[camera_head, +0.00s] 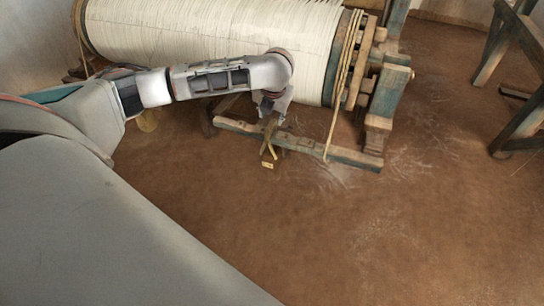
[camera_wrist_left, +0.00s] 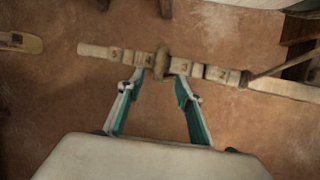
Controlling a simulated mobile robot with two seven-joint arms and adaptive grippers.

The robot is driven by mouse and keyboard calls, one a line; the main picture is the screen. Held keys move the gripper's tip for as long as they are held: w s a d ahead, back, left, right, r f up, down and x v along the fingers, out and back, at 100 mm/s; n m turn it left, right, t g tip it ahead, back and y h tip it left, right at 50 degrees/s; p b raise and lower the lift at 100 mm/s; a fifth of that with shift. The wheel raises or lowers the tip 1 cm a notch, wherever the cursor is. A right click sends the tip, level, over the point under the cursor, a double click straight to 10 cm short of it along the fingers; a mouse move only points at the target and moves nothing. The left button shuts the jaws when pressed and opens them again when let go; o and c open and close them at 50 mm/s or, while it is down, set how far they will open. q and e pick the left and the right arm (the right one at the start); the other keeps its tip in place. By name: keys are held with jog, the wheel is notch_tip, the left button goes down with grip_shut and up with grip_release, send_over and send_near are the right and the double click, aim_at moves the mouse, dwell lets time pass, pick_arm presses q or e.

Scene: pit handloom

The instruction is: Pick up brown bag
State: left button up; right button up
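A narrow brown, bag-like thing (camera_wrist_left: 161,62) lies across a pale wooden bar in the left wrist view. In the head view a thin yellow-brown thing (camera_head: 268,138) with a small yellow tag crosses the same bar under my left gripper; it looks like the same thing, but too little shows to be sure it is the bag. My left gripper (camera_wrist_left: 159,76) is open and empty, its fingers apart on either side of the brown thing. In the head view the gripper (camera_head: 273,102) points down above the bar, partly hidden by my wrist. My right gripper is out of view.
A loom roller (camera_head: 215,25) wound with pale threads stands behind my arm. A wooden frame (camera_head: 518,60) stands at the right. The brown floor (camera_head: 340,240) in front is clear.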

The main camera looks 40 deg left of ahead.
aim_at(271, 123)
pick_arm(q)
jog(key=shift+b+x, duration=0.4)
jog(key=shift+x, duration=0.8)
jog(key=shift+w+a+f, duration=0.2)
jog(key=shift+f, duration=0.25)
jog(key=b+x, duration=0.2)
jog(key=x, duration=0.1)
jog(key=shift+w+f, duration=0.3)
jog(key=shift+w, duration=0.05)
jog(key=shift+w+a+f+b, duration=0.2)
jog(key=shift+w+a+b, duration=0.1)
jog(key=shift+b, duration=0.1)
jog(key=shift+r, duration=0.15)
jog(key=shift+d, duration=0.1)
grip_shut()
jog(key=shift+r, duration=0.15)
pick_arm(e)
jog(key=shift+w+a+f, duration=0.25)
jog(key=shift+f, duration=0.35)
